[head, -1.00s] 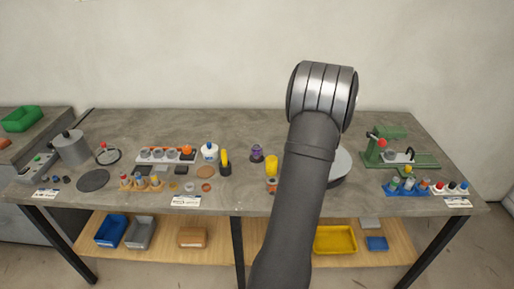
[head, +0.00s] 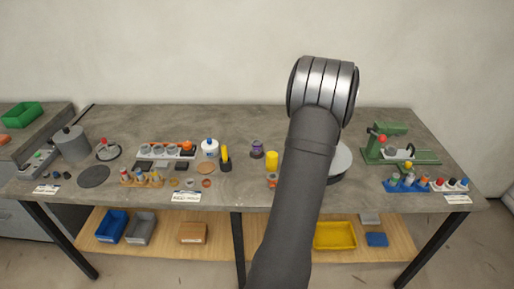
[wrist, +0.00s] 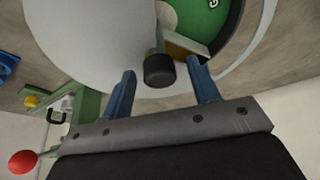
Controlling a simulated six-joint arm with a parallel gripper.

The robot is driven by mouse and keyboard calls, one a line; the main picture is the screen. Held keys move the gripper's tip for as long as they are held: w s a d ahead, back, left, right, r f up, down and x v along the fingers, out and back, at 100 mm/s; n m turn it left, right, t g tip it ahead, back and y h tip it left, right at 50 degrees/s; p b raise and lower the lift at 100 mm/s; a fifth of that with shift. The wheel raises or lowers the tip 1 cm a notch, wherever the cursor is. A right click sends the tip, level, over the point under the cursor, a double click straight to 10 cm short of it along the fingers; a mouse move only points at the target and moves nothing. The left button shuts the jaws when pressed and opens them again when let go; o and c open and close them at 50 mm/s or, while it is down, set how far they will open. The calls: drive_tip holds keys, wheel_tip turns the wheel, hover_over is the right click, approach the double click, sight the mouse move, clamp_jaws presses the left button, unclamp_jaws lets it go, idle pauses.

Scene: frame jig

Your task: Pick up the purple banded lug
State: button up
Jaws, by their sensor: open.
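A small purple-and-dark piece (head: 257,149), which looks like the purple banded lug, stands on the bench near its middle, left of my arm. Its bands are too small to make out. My gripper (wrist: 163,84) shows in the wrist view with its two blue fingers apart. In the head view it is hidden behind my arm. A dark round knob (wrist: 159,70) appears between the fingertips in the wrist view; I cannot tell whether they touch it. The purple piece is not visible in the wrist view.
A yellow cylinder (head: 272,160) stands close to the right of the purple piece. A pale grey disc (head: 341,161) lies partly behind my arm. A green press (head: 400,150) with a red ball stands at the right. Bare bench lies behind the purple piece.

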drive_tip(key=shift+o, duration=0.2)
drive_tip(key=shift+r, duration=0.1)
drive_tip(key=shift+a+r+m, duration=0.1)
drive_tip(key=shift+r+m, duration=0.2)
drive_tip(key=shift+r, duration=0.05)
wheel_tip(320, 180, up, 3)
drive_tip(key=a+m, duration=0.2)
drive_tip(key=m, duration=0.1)
wheel_tip(320, 180, up, 6)
drive_tip(key=r+n, duration=0.1)
drive_tip(key=n, duration=0.1)
hover_over(256, 143)
drive_tip(key=s+a, duration=0.2)
drive_tip(key=s, duration=0.4)
drive_tip(key=shift+h, duration=0.3)
drive_tip(key=x, duration=1.7)
drive_tip(key=shift+a+f, duration=0.15)
drive_tip(key=shift+f, duration=0.15)
drive_tip(key=c, duration=1.1)
drive_tip(key=shift+c, duration=0.2)
